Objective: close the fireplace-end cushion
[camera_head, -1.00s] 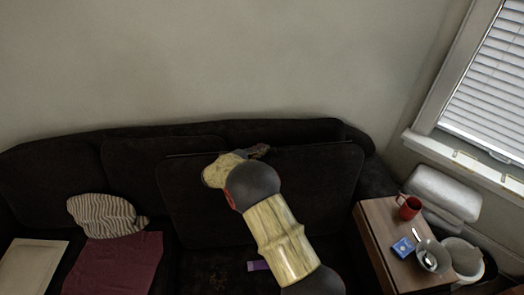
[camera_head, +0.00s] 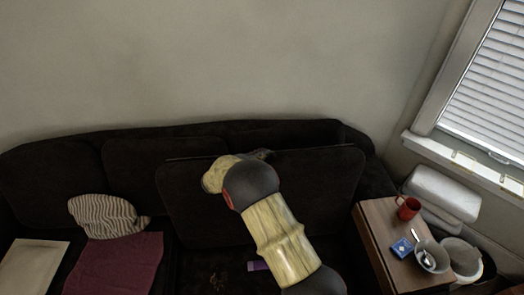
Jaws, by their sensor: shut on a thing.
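The dark seat cushion (camera_head: 315,185) at the right end of the sofa stands raised on edge in front of the backrest. It leans back a little, and a dark gap shows behind its top edge. My gripper (camera_head: 262,154) is at the middle of that top edge and appears shut on it. My arm hides part of the cushion, and the fingertips are small and partly hidden. Below it, the opened seat space (camera_head: 215,275) is dark, with a small purple item (camera_head: 258,265) inside.
A striped pillow (camera_head: 108,216), a maroon cloth (camera_head: 115,265) and a pale board (camera_head: 30,266) lie on the left of the sofa. At right, a wooden side table (camera_head: 385,235) holds a red mug (camera_head: 408,208), a blue box (camera_head: 402,247) and a bowl (camera_head: 431,258).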

